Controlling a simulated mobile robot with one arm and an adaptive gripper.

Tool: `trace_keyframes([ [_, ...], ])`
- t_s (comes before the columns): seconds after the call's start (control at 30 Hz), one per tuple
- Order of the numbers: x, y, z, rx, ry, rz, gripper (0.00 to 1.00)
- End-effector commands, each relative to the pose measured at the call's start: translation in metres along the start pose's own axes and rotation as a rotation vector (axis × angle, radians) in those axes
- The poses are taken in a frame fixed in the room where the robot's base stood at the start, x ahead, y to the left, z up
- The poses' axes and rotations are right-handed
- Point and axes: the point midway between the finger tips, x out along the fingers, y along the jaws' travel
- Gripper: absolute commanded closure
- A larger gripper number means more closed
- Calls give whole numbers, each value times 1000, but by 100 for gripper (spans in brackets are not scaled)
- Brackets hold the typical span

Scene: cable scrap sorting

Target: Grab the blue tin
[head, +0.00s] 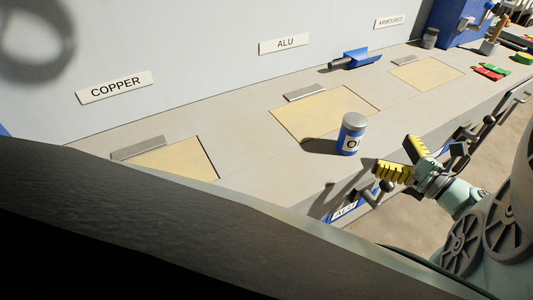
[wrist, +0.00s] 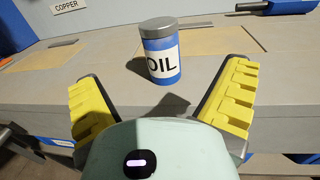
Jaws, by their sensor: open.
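The blue tin (head: 351,134) stands upright near the front edge of the bench, with a grey lid and a white label reading OIL. In the wrist view the tin (wrist: 161,55) is ahead of my gripper, between the lines of its two yellow fingers. My gripper (head: 395,160) is open and empty, in front of the bench edge and to the right of the tin in the head view. It also shows in the wrist view (wrist: 163,95). The fingers do not touch the tin.
The bench (head: 245,180) has yellowish inset panels below signs for COPPER (head: 115,87), ALU (head: 283,44) and ARMOURED (head: 389,22). A blue scoop-like tool (head: 356,59) lies behind the tin. A grey can (head: 430,38) and a blue machine (head: 458,22) stand at the far right. Handles (head: 372,192) jut from the bench front.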

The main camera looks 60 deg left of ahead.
Motion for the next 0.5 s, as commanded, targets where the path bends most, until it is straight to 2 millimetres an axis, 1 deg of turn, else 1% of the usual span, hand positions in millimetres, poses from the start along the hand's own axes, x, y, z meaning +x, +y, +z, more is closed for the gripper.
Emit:
trace_keyframes([
  [0.03, 13, 1, 4, 1, -1, 6, 4],
  [0.1, 27, 1, 4, 0, -3, 7, 4],
  [0.2, 43, 0, 4, -1, -3, 5, 4],
  [0.3, 53, 0, 2, -2, -1, 2, 4],
  [0.43, 59, 0, 2, 0, 0, 2, 4],
  [0.5, 65, 1, 3, 2, -1, 2, 4],
])
